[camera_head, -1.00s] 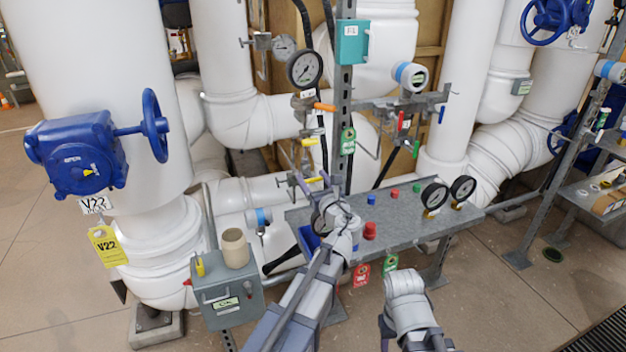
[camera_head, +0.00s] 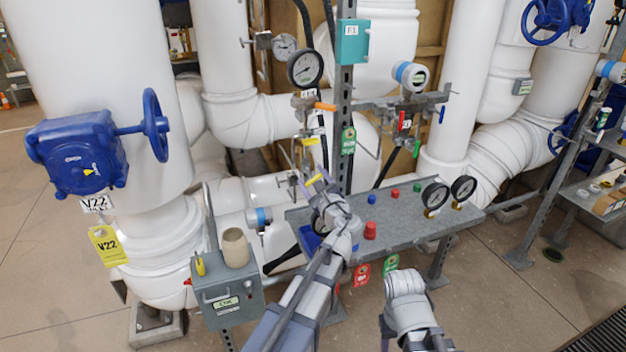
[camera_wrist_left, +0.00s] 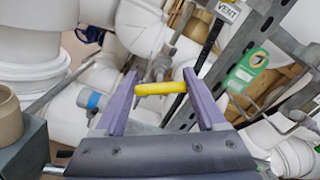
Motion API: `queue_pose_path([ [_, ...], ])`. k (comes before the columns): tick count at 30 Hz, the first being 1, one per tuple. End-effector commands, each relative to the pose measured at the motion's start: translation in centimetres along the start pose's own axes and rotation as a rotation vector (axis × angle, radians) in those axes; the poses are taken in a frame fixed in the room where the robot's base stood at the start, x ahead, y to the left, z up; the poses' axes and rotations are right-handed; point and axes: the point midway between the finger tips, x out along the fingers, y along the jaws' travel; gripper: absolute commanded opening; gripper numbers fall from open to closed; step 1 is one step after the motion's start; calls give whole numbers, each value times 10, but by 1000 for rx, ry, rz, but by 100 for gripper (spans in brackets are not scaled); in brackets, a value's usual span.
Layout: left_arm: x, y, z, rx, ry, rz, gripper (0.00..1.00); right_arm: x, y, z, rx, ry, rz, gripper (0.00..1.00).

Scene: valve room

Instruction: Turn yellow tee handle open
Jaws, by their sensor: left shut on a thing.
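The yellow tee handle (camera_head: 314,180) sits on a small valve left of the upright metal post. In the left wrist view, the yellow handle (camera_wrist_left: 160,88) spans the gap between my two purple fingers. My left gripper (camera_wrist_left: 159,82) is shut on it, with a fingertip at each end. In the head view, my left gripper (camera_head: 319,181) reaches up to the handle from below, and my wrist hides part of the pipework. The handle is tilted there, its right end higher. My right arm shows low in the head view; its fingers are too unclear to judge.
A grey shelf (camera_head: 405,218) with gauges and red and blue knobs lies right of my left wrist. A grey box (camera_head: 228,298) with a beige cup stands left. The metal post (camera_head: 343,120) rises close behind.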

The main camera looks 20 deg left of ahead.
Motion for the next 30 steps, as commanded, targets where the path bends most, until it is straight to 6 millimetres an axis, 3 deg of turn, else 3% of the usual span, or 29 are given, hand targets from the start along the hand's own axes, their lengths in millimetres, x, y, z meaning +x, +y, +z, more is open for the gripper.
queue_pose_path([
  [30,0,4,-2,-890,1,1,17,4,0,0,0,0,0,50],
])
